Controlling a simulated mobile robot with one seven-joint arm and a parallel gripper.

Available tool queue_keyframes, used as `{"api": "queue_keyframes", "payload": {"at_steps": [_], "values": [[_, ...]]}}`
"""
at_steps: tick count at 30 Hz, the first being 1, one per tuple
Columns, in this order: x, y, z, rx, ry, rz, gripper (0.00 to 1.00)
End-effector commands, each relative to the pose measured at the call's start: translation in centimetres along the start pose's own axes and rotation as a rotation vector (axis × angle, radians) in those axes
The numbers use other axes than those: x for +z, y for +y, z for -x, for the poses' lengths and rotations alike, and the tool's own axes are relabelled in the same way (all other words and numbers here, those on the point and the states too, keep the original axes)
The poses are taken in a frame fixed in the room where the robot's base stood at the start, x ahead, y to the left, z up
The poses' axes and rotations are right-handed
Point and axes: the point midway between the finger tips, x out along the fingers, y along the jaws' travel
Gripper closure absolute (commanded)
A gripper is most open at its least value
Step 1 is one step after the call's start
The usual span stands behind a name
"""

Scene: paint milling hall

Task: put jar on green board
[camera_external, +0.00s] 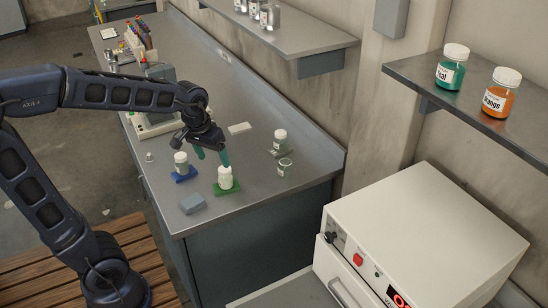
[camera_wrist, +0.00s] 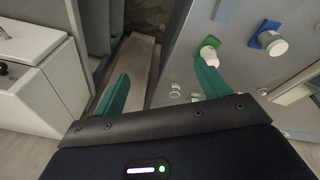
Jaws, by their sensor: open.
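A white-capped pale jar (camera_external: 225,178) stands upright on the green board (camera_external: 236,187) near the bench's front edge. In the wrist view, this jar (camera_wrist: 209,52) and the green board (camera_wrist: 204,42) show at the tip of the right finger. My gripper (camera_external: 212,160) is open and empty, its teal fingers just above and behind that jar; contact cannot be told. In the wrist view my gripper (camera_wrist: 162,68) has its fingers wide apart with nothing between. Another white-capped jar (camera_external: 181,162) stands on a blue board (camera_external: 184,177). Which jar the task means is not clear.
Another jar (camera_external: 280,138) stands on a grey-green board, and a jar (camera_external: 285,166) stands nearer the bench's right end. A grey-blue block (camera_external: 193,203) lies by the front edge. A white box machine (camera_external: 420,235) stands at right. A shelf (camera_external: 470,115) holds teal and orange jars.

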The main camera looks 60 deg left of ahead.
Motion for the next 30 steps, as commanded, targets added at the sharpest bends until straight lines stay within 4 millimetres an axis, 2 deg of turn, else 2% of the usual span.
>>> {"api": "queue_keyframes", "payload": {"at_steps": [3,9,18,24,30], "values": [[3.2,1.0,1.9,0.017,0.032,-0.090,0.25],[8.4,2.0,4.3,0.035,0.082,-0.242,0.25],[15.4,2.1,6.1,0.050,0.155,-0.441,0.25],[17.4,1.9,6.4,0.050,0.177,-0.503,0.25],[17.6,1.9,6.4,0.050,0.180,-0.512,0.25]]}}
